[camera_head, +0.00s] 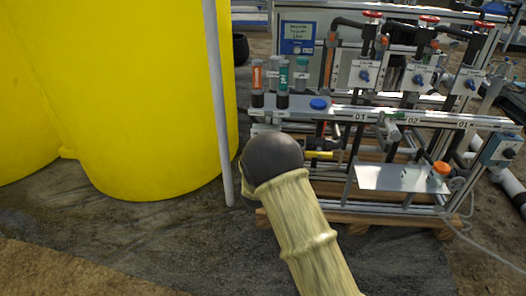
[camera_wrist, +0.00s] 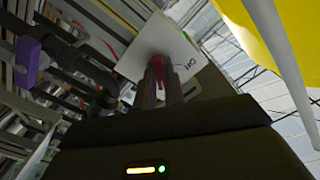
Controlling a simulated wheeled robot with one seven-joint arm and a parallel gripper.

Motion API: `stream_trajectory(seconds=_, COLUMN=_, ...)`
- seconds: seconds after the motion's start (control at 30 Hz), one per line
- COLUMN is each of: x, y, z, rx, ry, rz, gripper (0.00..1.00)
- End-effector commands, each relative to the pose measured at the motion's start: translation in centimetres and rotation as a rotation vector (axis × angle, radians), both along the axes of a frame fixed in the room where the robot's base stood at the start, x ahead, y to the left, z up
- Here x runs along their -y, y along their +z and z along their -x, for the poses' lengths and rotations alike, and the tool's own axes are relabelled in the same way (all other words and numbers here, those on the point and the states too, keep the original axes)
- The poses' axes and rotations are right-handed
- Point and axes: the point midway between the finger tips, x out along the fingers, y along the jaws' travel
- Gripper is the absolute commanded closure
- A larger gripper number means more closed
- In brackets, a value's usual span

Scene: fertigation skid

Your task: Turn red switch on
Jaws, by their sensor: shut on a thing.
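The red switch (camera_wrist: 158,66) shows in the wrist view as a small red piece in front of a white plate (camera_wrist: 178,42) with dark lettering. My gripper (camera_wrist: 160,78) has its two fingers on either side of the red switch and is shut on it. The fingers hide much of the switch, so its exact turn position cannot be told. In the head view my arm, with its pale sleeve and dark rounded joint, covers my gripper and the red switch.
The skid's metal frame (camera_head: 445,120) carries pipes, red-topped valves and blue knobs (camera_head: 364,76). Bottles (camera_head: 282,84) stand on its left end. A big yellow tank (camera_head: 150,100) and a grey upright pole (camera_head: 217,100) are at left.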

Motion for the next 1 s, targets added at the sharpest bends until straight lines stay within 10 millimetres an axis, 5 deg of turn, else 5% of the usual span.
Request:
stream_trajectory(seconds=0.8, x=-0.02, y=-0.15, z=0.05, rx=0.002, ry=0.0, rz=-0.173, gripper=1.0)
stream_trajectory(seconds=0.93, x=-0.02, y=-0.14, z=0.05, rx=0.002, ry=0.0, rz=-0.172, gripper=0.68)
stream_trajectory(seconds=1.0, x=-0.02, y=-0.11, z=0.04, rx=0.003, ry=0.0, rz=-0.172, gripper=0.67)
